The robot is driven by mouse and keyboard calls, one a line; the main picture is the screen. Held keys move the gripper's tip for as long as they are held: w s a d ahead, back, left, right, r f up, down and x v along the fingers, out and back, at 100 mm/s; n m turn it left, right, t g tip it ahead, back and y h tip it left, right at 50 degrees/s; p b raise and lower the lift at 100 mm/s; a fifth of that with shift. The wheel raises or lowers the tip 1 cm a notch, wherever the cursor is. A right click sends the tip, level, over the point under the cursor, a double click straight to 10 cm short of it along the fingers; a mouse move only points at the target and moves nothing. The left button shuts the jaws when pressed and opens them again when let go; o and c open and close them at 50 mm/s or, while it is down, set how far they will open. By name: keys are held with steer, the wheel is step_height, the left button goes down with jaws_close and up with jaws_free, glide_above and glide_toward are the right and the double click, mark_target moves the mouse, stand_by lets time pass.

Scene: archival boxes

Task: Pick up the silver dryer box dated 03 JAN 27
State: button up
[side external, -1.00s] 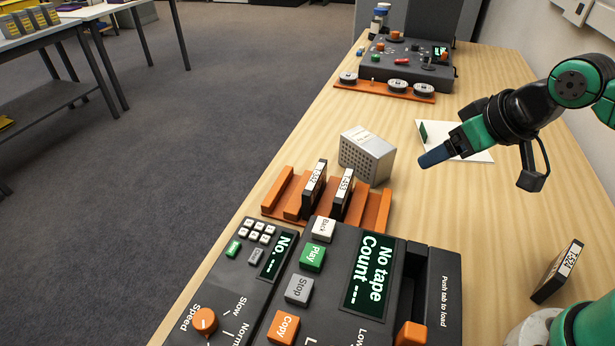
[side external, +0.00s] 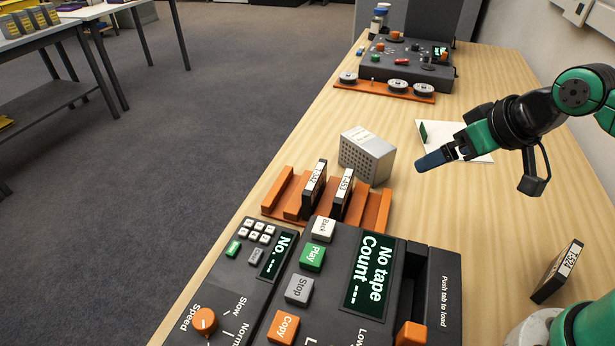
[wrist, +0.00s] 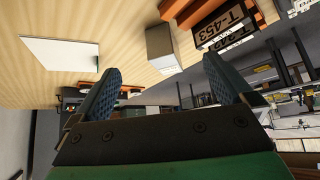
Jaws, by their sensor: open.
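A silver box (side external: 368,155) with a perforated front face and a white label on top stands on the wooden table. The label's print is too small to read. It also shows in the wrist view (wrist: 160,42), ahead of and between the fingers. My gripper (side external: 430,160) is open and empty, with its blue fingers in the air to the right of the box, apart from it. Both spread fingers show in the wrist view (wrist: 162,68).
An orange rack (side external: 374,212) with two black tapes stands just in front of the box. A dark console (side external: 335,320) is nearer. A white sheet (side external: 480,152) lies behind my gripper, and a tape (side external: 558,272) stands at right. Another machine (side external: 410,70) is at the back.

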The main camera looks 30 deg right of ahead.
steer(key=w+f+n+y, duration=0.2)
steer(key=w+n+y, duration=0.1)
steer(key=w, duration=0.3)
steer(key=n+t+y, duration=0.3)
steer(key=y, duration=0.1)
glide_toward(368, 141)
steer(key=x, duration=0.3)
steer(key=shift+n, duration=0.3)
steer(key=shift+x, duration=2.65)
steer(key=shift+f, duration=0.1)
jaws_close()
